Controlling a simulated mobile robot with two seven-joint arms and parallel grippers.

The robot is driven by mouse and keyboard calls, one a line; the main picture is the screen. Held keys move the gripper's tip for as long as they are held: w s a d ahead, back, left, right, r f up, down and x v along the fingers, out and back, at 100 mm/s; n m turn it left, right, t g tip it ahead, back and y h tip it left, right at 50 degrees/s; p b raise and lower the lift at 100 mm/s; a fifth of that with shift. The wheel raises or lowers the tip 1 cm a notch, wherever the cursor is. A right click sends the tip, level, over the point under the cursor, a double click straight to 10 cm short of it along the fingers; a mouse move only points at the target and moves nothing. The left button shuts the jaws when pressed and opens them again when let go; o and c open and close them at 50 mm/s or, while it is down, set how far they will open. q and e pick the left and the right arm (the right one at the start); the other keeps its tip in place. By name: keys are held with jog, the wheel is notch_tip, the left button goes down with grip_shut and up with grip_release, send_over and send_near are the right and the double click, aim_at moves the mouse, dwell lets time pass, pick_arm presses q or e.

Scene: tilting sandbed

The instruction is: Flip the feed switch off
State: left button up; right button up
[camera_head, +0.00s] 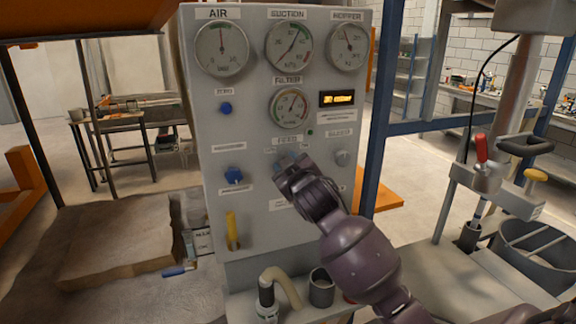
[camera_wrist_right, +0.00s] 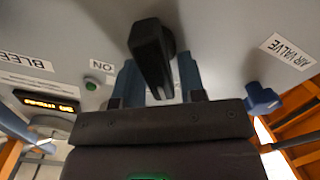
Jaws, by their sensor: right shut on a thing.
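The feed switch (camera_wrist_right: 150,50) is a black lever on the grey control panel (camera_head: 265,225), under the FEED label in the head view. My right gripper (camera_head: 286,166) is up against the panel there and hides the switch in that view. In the right wrist view, which looks upside down, the blue fingers of my right gripper (camera_wrist_right: 158,80) stand on both sides of the black lever, shut on it. An ON label (camera_wrist_right: 102,67) is beside the lever. My left gripper is not in view.
The blue air valve knob (camera_head: 234,175) and the bleed knob (camera_head: 343,157) flank the switch. A yellow lever (camera_head: 232,231) is lower left. Gauges (camera_head: 290,45) and an amber display (camera_head: 338,98) are above. A sand bed (camera_head: 120,240) lies left of the panel.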

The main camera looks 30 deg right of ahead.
jog(key=o, duration=0.7)
jog(key=shift+a+f, duration=0.1)
jog(key=shift+c, duration=0.2)
pick_arm(q)
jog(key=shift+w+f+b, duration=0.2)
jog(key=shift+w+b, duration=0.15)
jog(key=shift+b, duration=0.45)
pick_arm(e)
jog(key=v, duration=1.1)
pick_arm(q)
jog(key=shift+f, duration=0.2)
pick_arm(e)
jog(key=shift+w+a, duration=0.1)
